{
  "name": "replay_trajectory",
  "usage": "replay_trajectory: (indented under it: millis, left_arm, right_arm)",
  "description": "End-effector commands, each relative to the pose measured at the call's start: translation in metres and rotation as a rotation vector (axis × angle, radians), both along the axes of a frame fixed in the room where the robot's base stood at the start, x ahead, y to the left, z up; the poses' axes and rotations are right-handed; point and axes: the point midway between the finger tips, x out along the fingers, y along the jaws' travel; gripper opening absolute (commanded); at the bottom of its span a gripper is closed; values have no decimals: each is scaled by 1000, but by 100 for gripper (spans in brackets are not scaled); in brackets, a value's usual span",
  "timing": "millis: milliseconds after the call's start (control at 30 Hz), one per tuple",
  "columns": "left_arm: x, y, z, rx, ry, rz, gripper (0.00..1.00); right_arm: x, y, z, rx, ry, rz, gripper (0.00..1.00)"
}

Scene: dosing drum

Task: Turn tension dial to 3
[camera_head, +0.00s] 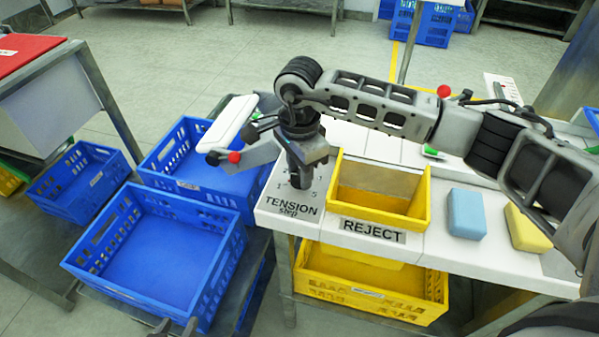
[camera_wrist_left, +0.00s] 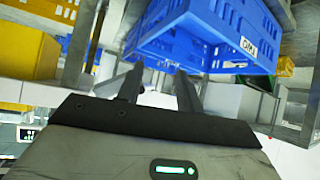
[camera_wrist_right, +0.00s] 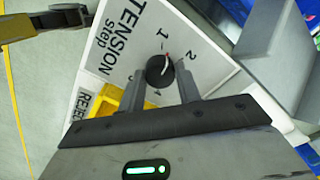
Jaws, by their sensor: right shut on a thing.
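The tension dial (camera_wrist_right: 158,74) is a round black knob with a pale, red-tipped pointer, on a white panel marked TENSION step. In the right wrist view its pointer lies toward the gap between 1 and 2; the 3 is not readable there. My right gripper (camera_wrist_right: 160,84) is shut on the dial, one finger on each side. In the head view this gripper (camera_head: 300,180) points down at the panel's left corner and hides the dial. My left gripper (camera_head: 172,327) shows only its tips at the bottom edge. In the left wrist view its fingers (camera_wrist_left: 157,75) are apart and empty.
A yellow REJECT bin (camera_head: 378,217) stands right of the dial, with a blue block (camera_head: 466,213) and a yellow block (camera_head: 526,228) beyond. Blue crates (camera_head: 150,290) fill the lower left. Another yellow bin (camera_head: 370,298) sits below the table.

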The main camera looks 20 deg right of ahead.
Motion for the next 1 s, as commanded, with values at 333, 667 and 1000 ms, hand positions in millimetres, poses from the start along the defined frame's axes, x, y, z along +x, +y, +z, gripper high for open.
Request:
replay_trajectory:
  millis: [333,667,1000]
  left_arm:
    - [1,-2,-10,-3,-7,-11,36]
    - [4,-5,-13,-26,-23,-9,36]
    - [5,-8,-16,-55,-31,0,36]
  right_arm:
    - [1,0,-1,-1,-4,-331,11]
    - [1,0,-1,0,-4,-644,11]
    - [1,0,0,0,-3,-967,11]
